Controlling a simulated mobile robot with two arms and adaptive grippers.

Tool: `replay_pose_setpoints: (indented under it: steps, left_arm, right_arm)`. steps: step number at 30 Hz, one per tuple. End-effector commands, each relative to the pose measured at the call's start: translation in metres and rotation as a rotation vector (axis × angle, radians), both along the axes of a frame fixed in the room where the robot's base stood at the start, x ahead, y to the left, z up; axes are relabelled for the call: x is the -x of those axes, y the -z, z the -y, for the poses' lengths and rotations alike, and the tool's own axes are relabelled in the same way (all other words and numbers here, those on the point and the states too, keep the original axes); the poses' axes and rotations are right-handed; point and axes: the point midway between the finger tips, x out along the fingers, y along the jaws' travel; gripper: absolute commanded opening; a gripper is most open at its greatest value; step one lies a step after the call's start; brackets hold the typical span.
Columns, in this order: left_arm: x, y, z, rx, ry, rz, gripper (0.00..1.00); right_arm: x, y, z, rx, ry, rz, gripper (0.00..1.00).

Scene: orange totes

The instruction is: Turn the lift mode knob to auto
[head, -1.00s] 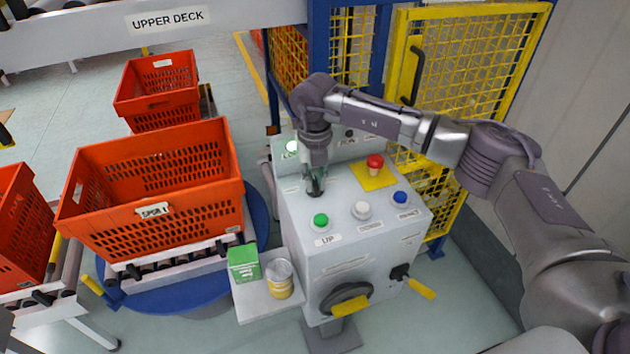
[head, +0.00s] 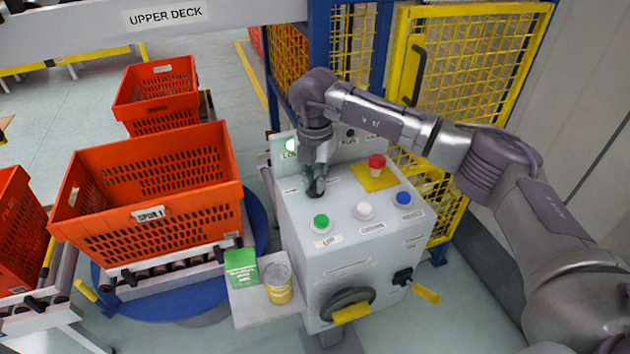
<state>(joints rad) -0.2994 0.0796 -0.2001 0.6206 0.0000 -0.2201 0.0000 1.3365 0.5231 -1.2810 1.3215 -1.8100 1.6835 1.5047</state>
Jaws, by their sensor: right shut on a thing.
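The grey control box (head: 345,265) stands in the middle of the head view. My right gripper (head: 316,186) points down over the left part of its top. It is shut on a small dark knob, which I take to be the lift mode knob; the fingers hide most of it. I cannot read which setting the knob points to. My left gripper is not in view.
Close to my right gripper are a green button (head: 321,221), a white button (head: 364,210), a blue button (head: 403,198) and a red emergency button (head: 377,162). A handwheel (head: 347,303) is on the front. An orange tote (head: 150,215) stands left; a yellow mesh fence (head: 470,75) stands behind.

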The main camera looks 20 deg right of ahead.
Motion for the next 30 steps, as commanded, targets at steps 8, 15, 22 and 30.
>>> replay_pose_setpoints:
  steps: [8, 15, 22, 30]
  left_arm:
    - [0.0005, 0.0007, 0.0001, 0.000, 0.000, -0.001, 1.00]
    - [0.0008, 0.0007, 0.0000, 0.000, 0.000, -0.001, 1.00]
    - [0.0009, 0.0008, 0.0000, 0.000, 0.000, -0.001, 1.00]
    - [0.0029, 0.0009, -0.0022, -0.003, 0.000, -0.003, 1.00]
  right_arm:
    - [-0.0010, -0.0012, 0.0004, 0.001, 0.021, 0.004, 0.00]
    - [-0.0011, -0.0013, 0.0005, 0.000, 0.021, 0.004, 0.16]
    - [-0.0006, -0.0008, 0.0003, 0.000, 0.019, 0.003, 0.40]
    - [-0.0006, -0.0042, 0.0000, -0.001, 0.018, 0.002, 0.40]
